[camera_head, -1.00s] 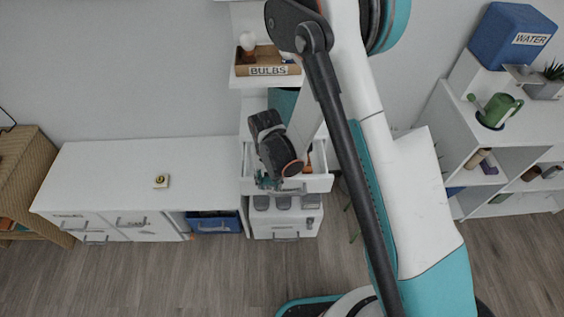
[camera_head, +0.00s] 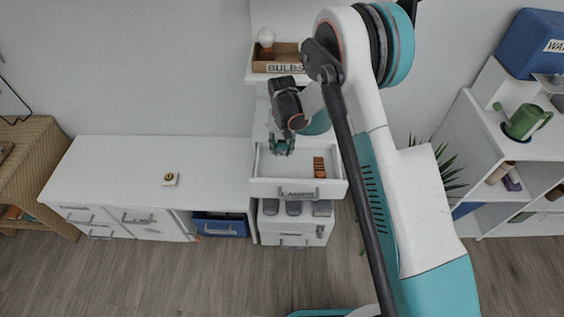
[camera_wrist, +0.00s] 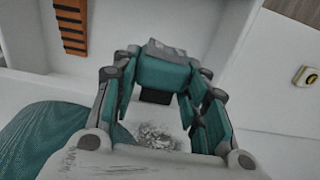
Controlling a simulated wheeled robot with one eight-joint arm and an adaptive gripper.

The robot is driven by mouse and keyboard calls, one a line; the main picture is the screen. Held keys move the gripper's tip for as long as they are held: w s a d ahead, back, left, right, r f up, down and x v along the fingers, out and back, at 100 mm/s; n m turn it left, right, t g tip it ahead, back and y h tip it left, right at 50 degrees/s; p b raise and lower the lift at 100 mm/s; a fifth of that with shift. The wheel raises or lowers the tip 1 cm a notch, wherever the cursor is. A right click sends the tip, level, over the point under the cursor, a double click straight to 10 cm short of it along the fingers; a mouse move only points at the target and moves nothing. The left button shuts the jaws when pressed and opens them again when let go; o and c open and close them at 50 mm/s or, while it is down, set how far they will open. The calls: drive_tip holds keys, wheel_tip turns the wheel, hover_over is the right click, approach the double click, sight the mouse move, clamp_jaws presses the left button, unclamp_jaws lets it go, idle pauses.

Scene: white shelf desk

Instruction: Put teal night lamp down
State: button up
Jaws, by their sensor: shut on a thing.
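My gripper (camera_head: 282,147) is above the back left of an open white drawer (camera_head: 299,195) labelled LAMPS. In the wrist view, the fingers (camera_wrist: 160,85) close from both sides on a small teal thing with a grey top, which I take to be the teal night lamp (camera_wrist: 163,74). A dark part shows under it. The fingers hide much of it, and I cannot tell whether it touches a surface. In the head view it blends with the teal fingers.
A large teal mesh shape (camera_wrist: 55,145) is close beside the gripper; its rounded top (camera_head: 317,123) shows behind my arm. An orange slatted thing (camera_head: 319,167) lies in the drawer. The BULBS box (camera_head: 279,66) is above. The white desktop (camera_head: 110,165) is mostly clear around a yellow-marked item (camera_head: 170,179).

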sight(282, 143)
wheel_tip(282, 143, down, 8)
drive_tip(key=b, duration=0.2)
drive_tip(key=shift+f+b, duration=0.2)
drive_tip(key=shift+b, duration=0.1)
drive_tip(key=shift+r, duration=0.1)
drive_tip(key=o, duration=1.1)
drive_tip(key=shift+c, duration=0.2)
wheel_tip(282, 143, up, 12)
drive_tip(key=p, duration=0.4)
